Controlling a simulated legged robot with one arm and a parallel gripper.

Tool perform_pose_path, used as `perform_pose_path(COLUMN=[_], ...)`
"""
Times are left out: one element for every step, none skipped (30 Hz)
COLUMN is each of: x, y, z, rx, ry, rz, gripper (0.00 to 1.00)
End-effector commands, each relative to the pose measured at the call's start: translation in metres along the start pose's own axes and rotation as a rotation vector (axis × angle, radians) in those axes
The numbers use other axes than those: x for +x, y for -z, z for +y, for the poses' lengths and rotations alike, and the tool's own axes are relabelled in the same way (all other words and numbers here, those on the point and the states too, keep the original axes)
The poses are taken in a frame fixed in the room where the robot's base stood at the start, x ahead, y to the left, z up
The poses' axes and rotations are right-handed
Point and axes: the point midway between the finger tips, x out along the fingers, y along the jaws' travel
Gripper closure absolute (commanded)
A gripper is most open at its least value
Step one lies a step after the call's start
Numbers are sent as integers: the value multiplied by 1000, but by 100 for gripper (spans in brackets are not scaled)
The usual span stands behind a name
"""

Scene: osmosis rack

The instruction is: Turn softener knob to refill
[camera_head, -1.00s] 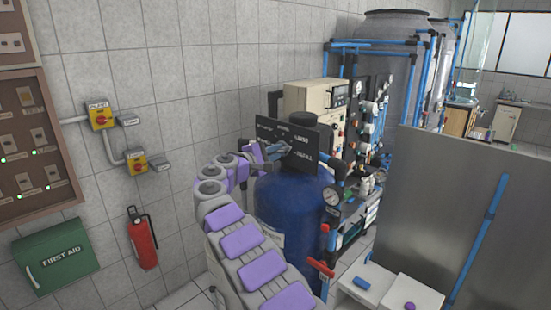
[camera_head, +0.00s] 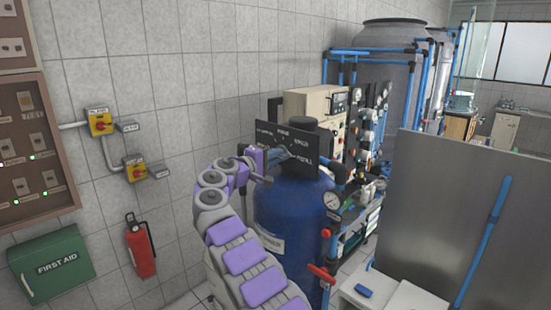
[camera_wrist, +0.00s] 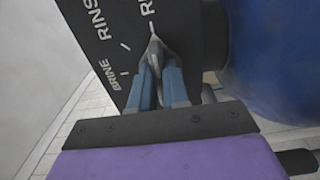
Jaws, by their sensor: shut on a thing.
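The softener is a blue tank (camera_head: 285,215) with a black label panel (camera_head: 304,172) at its top, in the middle of the head view. In the wrist view the panel (camera_wrist: 95,30) shows the words BRINE and RINS and a cut-off word starting with R, with white tick marks. My gripper (camera_wrist: 158,75) has its blue fingers closed around the small grey knob (camera_wrist: 155,50) on the panel face. The knob's tip lies close to the tick by the R word. The fingers hide part of the knob. In the head view my gripper (camera_head: 276,157) is at the panel's front.
A pressure gauge (camera_head: 332,200) and a red-handled valve (camera_head: 322,273) are right of the tank. A grey metal panel (camera_head: 450,210) stands farther right.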

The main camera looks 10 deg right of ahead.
Motion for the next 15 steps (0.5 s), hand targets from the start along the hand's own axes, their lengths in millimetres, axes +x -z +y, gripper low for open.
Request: perform_pose_path(x=[-1, -1, -1, -1, -1, -1, -1, -1, -1, -1, -1, -1, -1, -1, -1], y=[2, 2, 2, 2, 2, 2, 2, 2, 1, 1, 1, 1, 0, 0, 0], z=[-5, -5, -6, -6, -6, -6, -5, -5, -5, -4, -4, -3, -3, -2, -2], rx=[-3, -3, -3, -3, -4, -4, -4, -4, -3, -3, -3, -3, -2, -2, -2], ry=[8, 8, 8, 8, 8, 8, 8, 7, 7, 6, 6, 5, 4, 4, 3], rz=[2, 2, 2, 2, 2, 1, 1, 1, 1, 1, 1, 1, 1, 0, 0], gripper=[100, 100, 100, 100, 100, 81, 78, 76, 72, 69, 66, 62, 60, 60, 60])
